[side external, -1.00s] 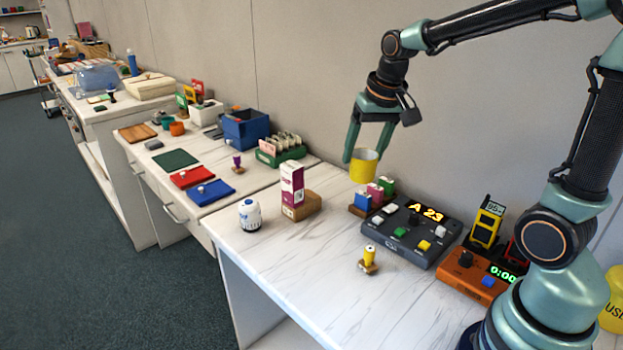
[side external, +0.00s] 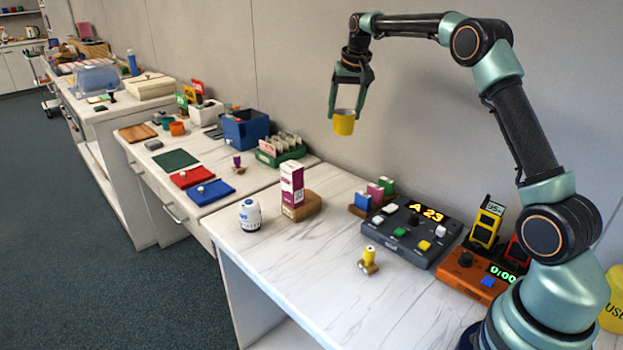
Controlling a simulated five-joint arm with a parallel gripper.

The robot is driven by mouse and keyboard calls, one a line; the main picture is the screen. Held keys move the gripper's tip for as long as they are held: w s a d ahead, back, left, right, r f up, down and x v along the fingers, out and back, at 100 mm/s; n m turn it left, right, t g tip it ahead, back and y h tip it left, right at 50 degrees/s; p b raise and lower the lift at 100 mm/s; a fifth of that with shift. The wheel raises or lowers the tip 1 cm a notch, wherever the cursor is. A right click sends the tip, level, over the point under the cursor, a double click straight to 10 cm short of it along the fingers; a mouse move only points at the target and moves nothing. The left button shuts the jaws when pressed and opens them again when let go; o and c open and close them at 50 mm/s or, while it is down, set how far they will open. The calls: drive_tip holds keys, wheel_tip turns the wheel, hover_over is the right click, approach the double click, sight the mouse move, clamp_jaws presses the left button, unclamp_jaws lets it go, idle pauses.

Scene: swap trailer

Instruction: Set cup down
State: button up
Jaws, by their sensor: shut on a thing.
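A yellow cup (side external: 344,123) with a pale inside hangs upright in the air, well above the table. My gripper (side external: 347,106) is shut on the cup near its rim, one finger on each side. The marble-patterned table (side external: 290,270) lies below. Its top is clear of the cup.
A dark control box (side external: 405,235) with lit display, an orange timer box (side external: 470,275) and small coloured blocks (side external: 375,194) stand on the table's right side. A white-purple carton (side external: 292,185) and a white-blue canister (side external: 249,215) stand at the left. The table's front middle is clear.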

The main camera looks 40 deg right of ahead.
drive_tip(key=shift+w+d+f, duration=0.25)
drive_tip(key=shift+w+d, duration=0.05)
drive_tip(key=shift+d, duration=0.15)
drive_tip(key=shift+w+d+f, duration=0.2)
drive_tip(key=shift+w+d, duration=0.1)
drive_tip(key=shift+d, duration=0.15)
wheel_tip(320, 180, down, 20)
drive_tip(key=shift+r, duration=0.1)
drive_tip(key=o, duration=1.6)
drive_tip(key=shift+c, duration=0.2)
